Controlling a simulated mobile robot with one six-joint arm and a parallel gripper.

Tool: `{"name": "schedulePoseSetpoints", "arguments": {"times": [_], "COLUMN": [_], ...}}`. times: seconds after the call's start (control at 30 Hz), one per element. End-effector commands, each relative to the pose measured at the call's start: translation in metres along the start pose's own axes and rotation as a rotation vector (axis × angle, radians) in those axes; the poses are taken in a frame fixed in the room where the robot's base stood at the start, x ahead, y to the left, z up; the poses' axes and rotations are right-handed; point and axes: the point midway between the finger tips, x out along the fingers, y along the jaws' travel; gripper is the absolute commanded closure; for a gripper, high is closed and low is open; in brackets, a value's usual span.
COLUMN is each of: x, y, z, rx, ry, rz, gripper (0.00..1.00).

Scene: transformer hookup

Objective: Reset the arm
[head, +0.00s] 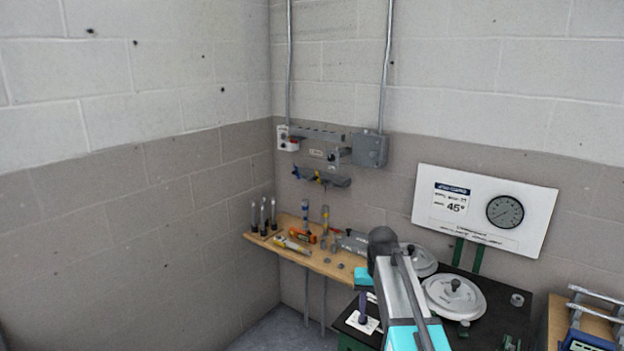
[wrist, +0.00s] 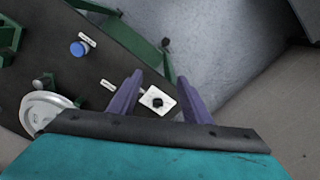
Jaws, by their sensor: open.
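My gripper (wrist: 158,92) has two purple fingers spread apart in the wrist view, with nothing held between them. In the head view my gripper (head: 363,306) shows as a small purple part below my grey and cyan arm, over the left part of the black bench top. A white plate with a black knob (wrist: 157,101) lies below the fingers, seen in the gap between them. That plate (head: 362,322) also shows below the gripper in the head view. Whether the fingers touch it is unclear.
The black bench (head: 505,300) carries round grey-white discs (head: 455,297). A wooden shelf (head: 318,262) with several tools stands left of it. A white panel with a gauge (head: 484,209) is behind. In the wrist view, a blue button (wrist: 78,49) sits at upper left and floor (wrist: 225,45) beyond the edge.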

Motion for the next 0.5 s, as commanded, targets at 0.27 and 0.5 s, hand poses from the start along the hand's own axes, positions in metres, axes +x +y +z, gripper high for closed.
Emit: {"name": "schedulePoseSetpoints", "arguments": {"times": [0.27,0.5], "x": [0.016,0.045], "y": [-0.004,-0.006], "z": [0.003,0.009], "rx": [-0.005,-0.008], "ry": [-0.012,-0.047], "rz": [0.001,0.004], "gripper": [0.56,0.56]}}
